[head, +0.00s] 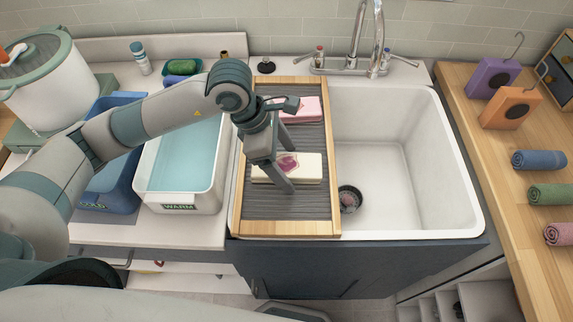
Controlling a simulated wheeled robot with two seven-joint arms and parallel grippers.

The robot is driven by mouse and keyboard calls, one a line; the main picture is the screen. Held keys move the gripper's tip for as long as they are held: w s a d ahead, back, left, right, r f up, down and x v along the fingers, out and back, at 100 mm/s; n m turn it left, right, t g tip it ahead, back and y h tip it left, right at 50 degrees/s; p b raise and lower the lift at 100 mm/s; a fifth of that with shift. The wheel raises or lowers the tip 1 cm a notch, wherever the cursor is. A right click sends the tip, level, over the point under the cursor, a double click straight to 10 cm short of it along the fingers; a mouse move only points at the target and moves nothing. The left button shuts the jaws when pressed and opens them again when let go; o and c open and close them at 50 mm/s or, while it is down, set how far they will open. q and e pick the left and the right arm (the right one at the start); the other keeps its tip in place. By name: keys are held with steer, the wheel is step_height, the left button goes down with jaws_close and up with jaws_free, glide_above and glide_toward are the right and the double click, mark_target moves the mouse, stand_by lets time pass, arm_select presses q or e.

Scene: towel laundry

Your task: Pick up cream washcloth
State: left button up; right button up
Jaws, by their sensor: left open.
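The cream washcloth (307,170) lies folded flat on the ribbed grey board with a wooden frame (253,212), left of the sink basin. It has a dark pink stain near its middle. My left gripper (290,170) comes down over the washcloth with its fingers open, and hides part of its left side. I cannot tell whether the fingertips touch the cloth. My right gripper is out of view.
A folded pink cloth (309,107) lies behind on the same board. A white tub of water labelled WARM (178,208) and a blue tub (106,203) stand left. The white sink basin (400,200) is empty. Rolled towels (539,160) lie on the right counter.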

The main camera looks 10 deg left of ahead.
mark_target(296, 164)
arm_select(q)
steer(key=c, duration=1.2)
steer(key=shift+o, duration=0.2)
steer(key=shift+r, duration=0.2)
steer(key=shift+r+p, duration=0.3)
steer(key=shift+r, duration=0.35)
step_height(296, 164, up, 3)
steer(key=shift+f+p, duration=0.2)
steer(key=shift+p, duration=0.2)
steer(key=s+d+r+p, duration=0.2)
steer(key=s+d+r, duration=0.4)
steer(key=d, duration=0.3)
steer(key=shift+s+d+r, duration=0.2)
steer(key=shift+s+r, duration=0.2)
steer(key=shift+s, duration=0.1)
